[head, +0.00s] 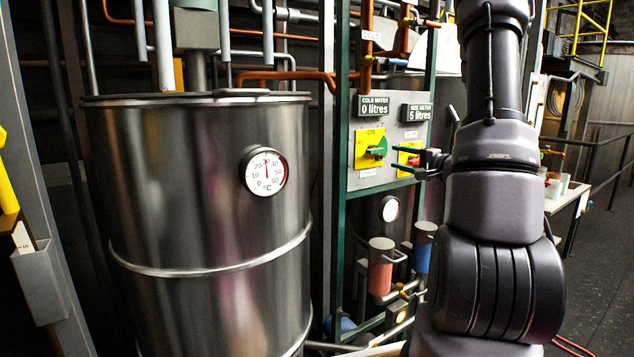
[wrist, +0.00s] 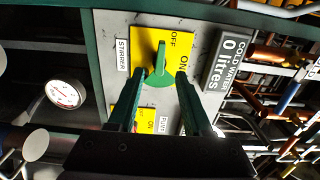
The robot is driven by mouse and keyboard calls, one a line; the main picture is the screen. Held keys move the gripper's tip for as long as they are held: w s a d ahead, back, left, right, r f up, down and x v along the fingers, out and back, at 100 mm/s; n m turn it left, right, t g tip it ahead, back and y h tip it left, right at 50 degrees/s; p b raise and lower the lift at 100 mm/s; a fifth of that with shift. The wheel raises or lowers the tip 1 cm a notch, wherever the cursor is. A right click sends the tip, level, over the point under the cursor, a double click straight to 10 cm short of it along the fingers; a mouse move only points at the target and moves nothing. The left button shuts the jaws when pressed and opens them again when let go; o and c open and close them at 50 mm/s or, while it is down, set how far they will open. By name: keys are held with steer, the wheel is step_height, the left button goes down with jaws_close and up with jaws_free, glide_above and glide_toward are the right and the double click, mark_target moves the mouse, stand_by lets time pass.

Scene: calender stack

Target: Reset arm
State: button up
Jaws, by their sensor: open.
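My gripper (head: 405,160) is in front of the control panel (head: 357,98), with its two fingers apart and nothing seen between them. In the wrist view my gripper (wrist: 160,82) points at a green rotary knob (wrist: 158,68) on a yellow plate marked OFF and ON, labelled STIRRER. The knob lies in line with the gap between the fingertips; contact cannot be told there. A second yellow switch plate (head: 404,158), labelled PUMP, is partly hidden behind my gripper.
A large steel drum (head: 200,200) with a round temperature dial (head: 265,172) stands at the left. Displays read COLD WATER 0 litres (head: 374,105) and size water 5 litres (head: 417,112). Copper pipes and a green frame surround the panel. Red (head: 381,265) and blue (head: 422,250) canisters sit below.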

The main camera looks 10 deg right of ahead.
steer(key=s+a+r+n+g+y, duration=0.35)
steer(key=s+a+g, duration=0.2)
steer(key=a, duration=0.55)
steer(key=s+a+r+n+g+y, duration=0.2)
steer(key=s+a+r+n+g, duration=0.25)
steer(key=a, duration=0.55)
steer(key=s+a+f+n+g+h, duration=0.1)
steer(key=s+g+h, duration=0.1)
steer(key=s, duration=0.4)
steer(key=s+a+f+g+h, duration=0.1)
steer(key=s+a+h, duration=0.1)
steer(key=s, duration=0.3)
steer(key=s+d+r+t+h, duration=0.3)
steer(key=s+d+h, duration=0.1)
steer(key=s+h, duration=0.1)
steer(key=shift+d+r+n, duration=0.15)
steer(key=shift+r+n, duration=0.25)
steer(key=shift+h, duration=0.25)
